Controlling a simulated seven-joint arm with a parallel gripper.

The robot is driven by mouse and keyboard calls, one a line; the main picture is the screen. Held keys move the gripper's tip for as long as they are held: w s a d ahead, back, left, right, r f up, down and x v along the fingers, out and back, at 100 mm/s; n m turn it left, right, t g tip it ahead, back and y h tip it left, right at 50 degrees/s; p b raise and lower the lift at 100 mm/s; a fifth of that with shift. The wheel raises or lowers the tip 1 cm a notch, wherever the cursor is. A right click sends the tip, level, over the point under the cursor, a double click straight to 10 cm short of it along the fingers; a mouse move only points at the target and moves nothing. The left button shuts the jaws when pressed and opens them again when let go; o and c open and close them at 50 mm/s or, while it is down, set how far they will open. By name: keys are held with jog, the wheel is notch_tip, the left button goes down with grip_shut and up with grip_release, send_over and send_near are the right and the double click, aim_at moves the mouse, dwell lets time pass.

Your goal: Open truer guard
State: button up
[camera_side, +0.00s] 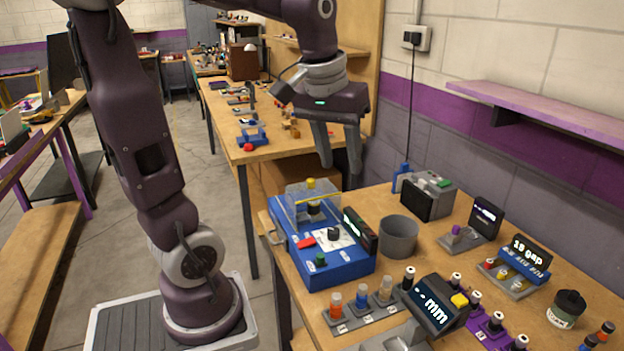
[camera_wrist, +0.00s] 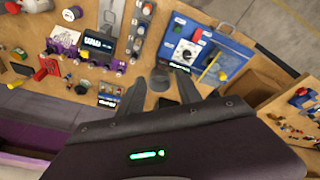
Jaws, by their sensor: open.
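The truer looks to be the blue machine (camera_side: 335,262) at the near left end of the bench; it also shows in the wrist view (camera_wrist: 213,48). On its far part sits a clear guard (camera_side: 300,213) with a yellow bar along it, seen in the wrist view (camera_wrist: 220,70) too. The guard looks lowered over a dark part with a yellow top. The front panel has a dial, a red lever and a green button. My gripper (camera_side: 341,168) is open and empty, above and slightly right of the guard, not touching it. Its fingers (camera_wrist: 158,92) point down.
A grey cup (camera_side: 398,238) stands right of the truer. A grey box (camera_side: 428,197) and small displays stand behind. Another bench (camera_side: 235,120) is behind. Air above the truer is clear.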

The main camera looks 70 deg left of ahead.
jog(key=w+a+f+n+g, duration=0.1)
jog(key=w+a+f+n, duration=0.15)
jog(key=a, duration=0.45)
jog(key=w+a+f+n+g, duration=0.1)
jog(key=w+a+f+n, duration=0.15)
jog(key=a, duration=0.45)
jog(key=n, duration=0.3)
send_over(311, 180)
jog(key=f, duration=0.3)
jog(key=shift+w+d+f+g+h, duration=0.15)
jog(key=shift+d+g+h, duration=0.15)
jog(key=shift+d+h, duration=0.1)
jog(key=f, duration=0.4)
jog(key=a+f, duration=0.1)
jog(key=f, duration=0.1)
jog(key=shift+f, duration=0.85)
grip_shut()
